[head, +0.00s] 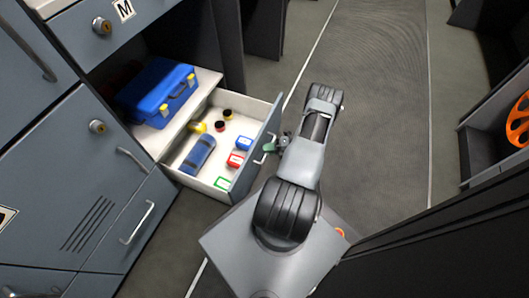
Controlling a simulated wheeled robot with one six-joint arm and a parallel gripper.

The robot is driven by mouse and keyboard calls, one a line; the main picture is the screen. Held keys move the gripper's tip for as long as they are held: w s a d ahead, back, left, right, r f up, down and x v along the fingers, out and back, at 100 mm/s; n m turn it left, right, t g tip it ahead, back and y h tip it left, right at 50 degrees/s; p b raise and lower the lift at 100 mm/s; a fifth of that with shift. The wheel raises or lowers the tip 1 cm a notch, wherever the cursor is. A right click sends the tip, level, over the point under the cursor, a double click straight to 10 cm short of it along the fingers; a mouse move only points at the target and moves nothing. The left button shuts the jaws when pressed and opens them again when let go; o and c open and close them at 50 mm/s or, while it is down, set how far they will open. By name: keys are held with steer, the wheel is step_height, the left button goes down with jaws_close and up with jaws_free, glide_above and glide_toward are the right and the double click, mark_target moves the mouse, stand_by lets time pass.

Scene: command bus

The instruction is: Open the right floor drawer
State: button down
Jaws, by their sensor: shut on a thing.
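A floor-level drawer (246,166) on the right of the grey-blue cabinet is pulled out, its white inside showing. Its front faces right and carries a pale bar handle (264,153). My gripper (271,145) is at this handle and shut on it; the fingertips are small and partly hidden by my arm. My arm reaches in from the right of the drawer. Inside lie a blue roll (197,154), a red box (235,160), a blue box (243,143), a green-edged box (222,183) and small round yellow and dark items.
A blue case (157,92) rests on the white shelf behind the drawer. A closed cabinet front with a bar handle (138,222) stands to the left. Dark aisle floor (375,90) is free to the right. An open compartment with an orange reel (518,122) is at far right.

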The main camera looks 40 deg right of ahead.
steer(key=shift+s+d, duration=0.25)
steer(key=shift+d, duration=0.1)
steer(key=c, duration=1.2)
jaws_free()
steer(key=shift+a, duration=0.15)
steer(key=p+v, duration=0.2)
steer(key=v, duration=1.1)
steer(key=shift+s+d, duration=0.25)
steer(key=shift+d, duration=0.05)
steer(key=shift+r, duration=0.1)
